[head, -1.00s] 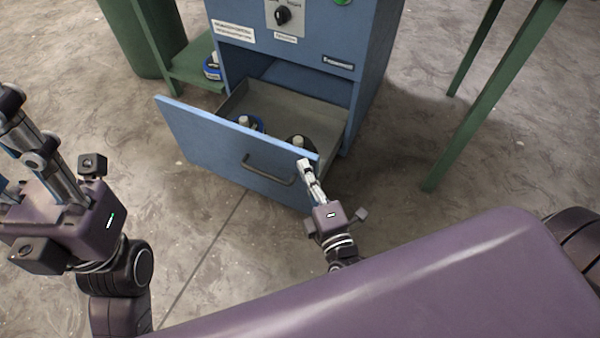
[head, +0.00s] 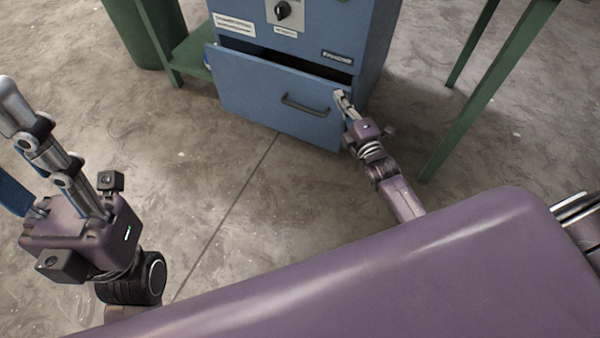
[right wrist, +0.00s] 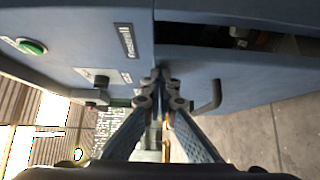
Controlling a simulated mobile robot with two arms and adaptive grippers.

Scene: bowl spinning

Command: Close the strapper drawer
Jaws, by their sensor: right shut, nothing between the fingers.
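The strapper drawer (head: 260,95) is the blue drawer with a dark bar handle (head: 303,106), low in the blue cabinet (head: 318,47). It stands partly open, with a narrow dark gap above its front. My right gripper (head: 343,100) is shut and empty, its fingertips at the front's right edge, apparently touching it. The right wrist view shows the drawer front (right wrist: 250,85) beside the fingertips (right wrist: 162,78), and a little of the dark interior. The drawer's contents are mostly hidden. My left gripper (head: 14,145) is raised at the left, away from the drawer, fingers spread, partly out of frame.
A green table leg (head: 480,95) stands to the right of the cabinet. A green stand (head: 190,55) and a green bin (head: 140,35) are to its left. The concrete floor (head: 230,190) before the drawer is clear.

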